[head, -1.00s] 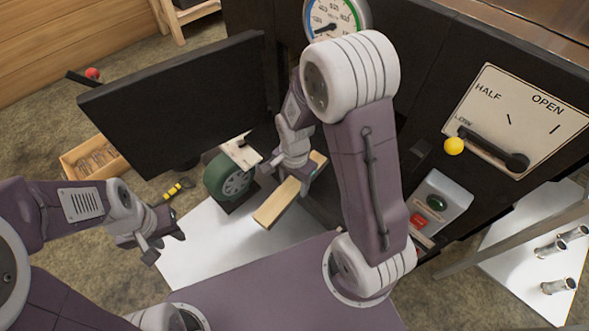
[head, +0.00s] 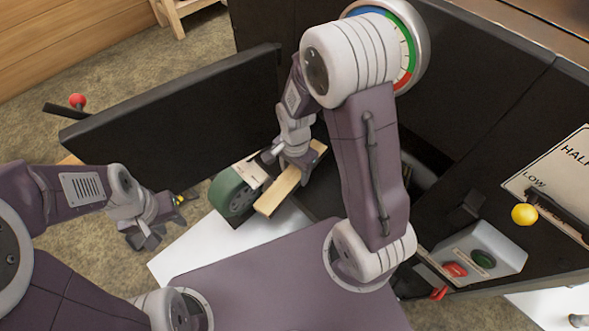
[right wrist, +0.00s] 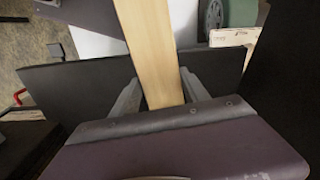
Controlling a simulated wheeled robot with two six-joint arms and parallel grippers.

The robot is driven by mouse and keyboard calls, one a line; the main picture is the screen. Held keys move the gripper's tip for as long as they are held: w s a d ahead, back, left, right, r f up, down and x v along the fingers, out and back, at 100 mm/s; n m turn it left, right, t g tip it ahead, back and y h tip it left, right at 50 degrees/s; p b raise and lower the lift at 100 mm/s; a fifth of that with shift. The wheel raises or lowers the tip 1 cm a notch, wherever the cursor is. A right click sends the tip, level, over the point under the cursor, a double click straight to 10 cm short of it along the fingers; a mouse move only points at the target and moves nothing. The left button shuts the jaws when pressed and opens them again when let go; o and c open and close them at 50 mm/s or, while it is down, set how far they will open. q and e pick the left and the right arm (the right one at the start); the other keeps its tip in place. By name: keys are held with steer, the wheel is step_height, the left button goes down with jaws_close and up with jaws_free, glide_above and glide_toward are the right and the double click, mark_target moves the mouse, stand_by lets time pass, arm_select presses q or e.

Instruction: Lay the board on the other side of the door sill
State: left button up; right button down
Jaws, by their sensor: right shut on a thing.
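The board (head: 277,191) is a pale wooden plank. My right gripper (head: 291,173) is shut on it, near its far end. In the right wrist view the board (right wrist: 150,48) runs between the two fingers and away past a dark edge. The black door (head: 180,115) stands open to the left of the board. The dark doorway is right of the gripper, partly hidden by my right arm; I cannot make out the sill clearly in the head view. My left gripper (head: 160,233) is empty, fingers apart, in front of the door.
A white sheet (head: 190,257) covers the floor below.

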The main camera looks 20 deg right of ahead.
steer(key=shift+d+f, duration=0.2)
steer(key=shift+d, duration=0.05)
steer(key=w+d+f+b, duration=0.1)
steer(key=d, duration=0.1)
steer(key=w+d+f+b, duration=0.1)
steer(key=d+f+b, duration=0.1)
steer(key=d, duration=0.1)
steer(key=w+d+f+b, duration=0.1)
steer(key=d, duration=0.2)
steer(key=shift+w+f+b, duration=0.1)
steer(key=shift+f+b, duration=0.25)
steer(key=shift+b, duration=0.05)
steer(key=shift+w+d+f, duration=0.1)
steer(key=shift+d+f, duration=0.1)
steer(key=shift+c, duration=2.4)
jaws_free()
